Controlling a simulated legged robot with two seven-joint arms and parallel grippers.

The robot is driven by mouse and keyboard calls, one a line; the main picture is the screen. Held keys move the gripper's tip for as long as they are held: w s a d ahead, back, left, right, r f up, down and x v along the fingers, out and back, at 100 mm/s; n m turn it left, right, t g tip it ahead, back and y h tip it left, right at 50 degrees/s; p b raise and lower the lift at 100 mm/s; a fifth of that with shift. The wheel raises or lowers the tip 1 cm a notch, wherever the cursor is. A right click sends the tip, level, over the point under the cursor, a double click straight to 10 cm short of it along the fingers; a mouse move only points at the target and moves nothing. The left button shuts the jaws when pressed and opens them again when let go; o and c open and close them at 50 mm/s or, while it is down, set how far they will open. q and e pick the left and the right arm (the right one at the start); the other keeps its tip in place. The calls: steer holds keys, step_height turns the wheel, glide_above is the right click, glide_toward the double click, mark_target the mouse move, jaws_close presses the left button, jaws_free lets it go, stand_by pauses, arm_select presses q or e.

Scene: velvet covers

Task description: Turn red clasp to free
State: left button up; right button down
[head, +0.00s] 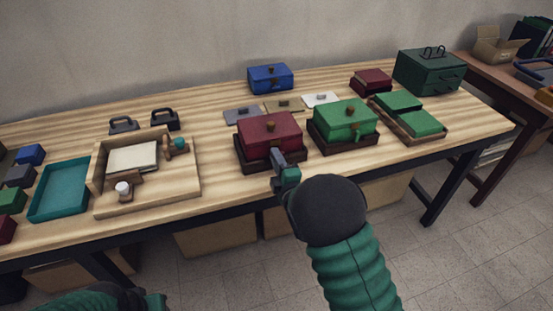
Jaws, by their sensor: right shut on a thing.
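The lid is down. My left gripper (153,302) shows only in part at the bottom left edge, below the table, away from the boxes.
A blue box (270,78) is behind. A wooden tray (190,188) and a teal tray (62,188) lie left. Some bare wood lies between the wooden tray and the red box.

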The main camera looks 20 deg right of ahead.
steer(key=shift+a+f+n, duration=0.15)
steer(key=shift+f+n, duration=0.2)
steer(key=shift+n, duration=0.25)
steer(key=c, duration=1.4)
jaws_free()
steer(key=shift+c, duration=0.2)
steer(key=shift+r, duration=0.1)
steer(key=shift+s, duration=0.15)
steer(key=s+p, duration=0.9)
steer(key=s, duration=0.7)
steer(key=shift+s+d+p, duration=0.25)
steer(key=shift+d+p, duration=0.05)
